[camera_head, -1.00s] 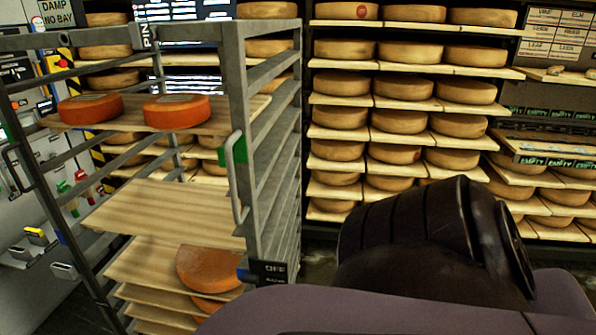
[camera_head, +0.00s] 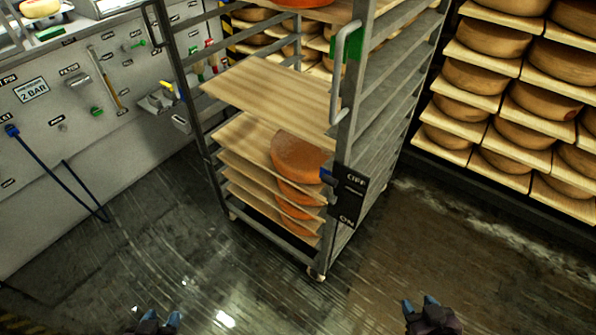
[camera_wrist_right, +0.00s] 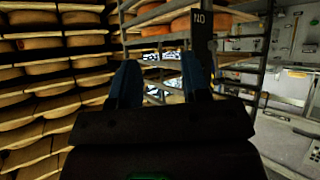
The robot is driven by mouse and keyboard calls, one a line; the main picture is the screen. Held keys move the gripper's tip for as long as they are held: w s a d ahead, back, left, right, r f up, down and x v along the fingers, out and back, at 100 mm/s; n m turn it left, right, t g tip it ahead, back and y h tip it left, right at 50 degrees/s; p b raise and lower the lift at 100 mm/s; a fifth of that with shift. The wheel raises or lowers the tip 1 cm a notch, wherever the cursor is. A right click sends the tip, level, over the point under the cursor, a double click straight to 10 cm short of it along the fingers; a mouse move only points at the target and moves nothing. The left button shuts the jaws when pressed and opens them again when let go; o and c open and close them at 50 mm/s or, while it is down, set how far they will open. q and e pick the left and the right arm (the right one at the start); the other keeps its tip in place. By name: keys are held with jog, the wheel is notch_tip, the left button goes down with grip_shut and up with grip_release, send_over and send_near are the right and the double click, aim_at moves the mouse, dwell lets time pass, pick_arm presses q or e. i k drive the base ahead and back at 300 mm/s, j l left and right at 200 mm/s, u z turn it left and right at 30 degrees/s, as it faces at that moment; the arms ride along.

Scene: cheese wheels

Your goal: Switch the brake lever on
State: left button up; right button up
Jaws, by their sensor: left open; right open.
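The brake lever (camera_head: 327,175) is a small blue handle on a black plate (camera_head: 348,197) marked OFF at the top and ON at the bottom. The plate is on the near corner post of the metal rack. The lever is at the upper, OFF end. My left gripper (camera_head: 161,317) is open and empty at the bottom edge, below and left of the plate. My right gripper (camera_head: 420,303) is open and empty, below and right of it. The right wrist view shows its blue fingers apart (camera_wrist_right: 161,75), with the plate upside down behind one finger; the lever is not discernible there.
The wheeled rack (camera_head: 397,110) holds wooden boards with orange cheese wheels (camera_head: 297,157). A green bracket and grey handle (camera_head: 342,75) are above the plate. Cheese shelves (camera_head: 500,85) stand at right, a grey wall panel (camera_head: 70,110) at left. The wet floor in front is clear.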

aim_at(333, 183)
jog(key=z, duration=0.35)
jog(key=j+z, duration=0.2)
jog(key=z, duration=0.25)
jog(key=i+j+z, duration=0.1)
jog(key=z, duration=0.35)
jog(key=j+z, duration=0.45)
jog(key=j, duration=0.5)
jog(key=j+z, duration=0.1)
jog(key=j, duration=0.35)
jog(key=k+j, duration=0.15)
jog(key=j, duration=0.3)
jog(key=j+z, duration=0.15)
jog(key=j, duration=0.25)
jog(key=k+j+z, duration=0.1)
jog(key=j, duration=0.35)
jog(key=k+j, duration=0.1)
jog(key=j, duration=0.3)
jog(key=k+j, duration=0.1)
jog(key=j, duration=0.3)
jog(key=k+j, duration=0.1)
jog(key=j, duration=0.25)
jog(key=k+j, duration=0.1)
jog(key=j, duration=0.3)
jog(key=k+j, duration=0.1)
jog(key=j, duration=0.3)
